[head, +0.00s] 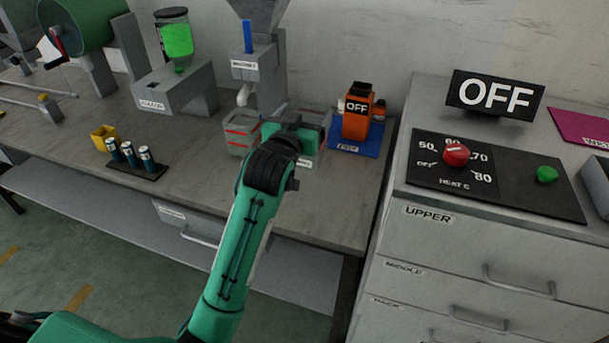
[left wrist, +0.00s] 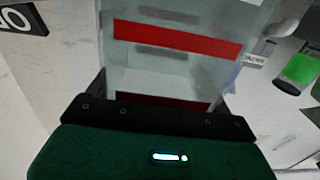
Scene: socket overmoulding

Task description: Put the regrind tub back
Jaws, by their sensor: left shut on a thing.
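A clear, grey-tinted tub with red bands (left wrist: 180,38) fills the middle of the left wrist view, between the fingers of my left gripper (left wrist: 160,100). I take it to be the regrind tub. In the head view my left gripper (head: 297,128) is over the bench, in front of the grey machine, and is shut on the tub. The gripper and wrist hide much of what is there. A clear container with red bands (head: 240,131) shows just left of the gripper; I cannot tell whether it is the same tub. My right gripper is not in view.
The grey drawer cabinet (head: 480,246) is at right. The front of the bench is bare.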

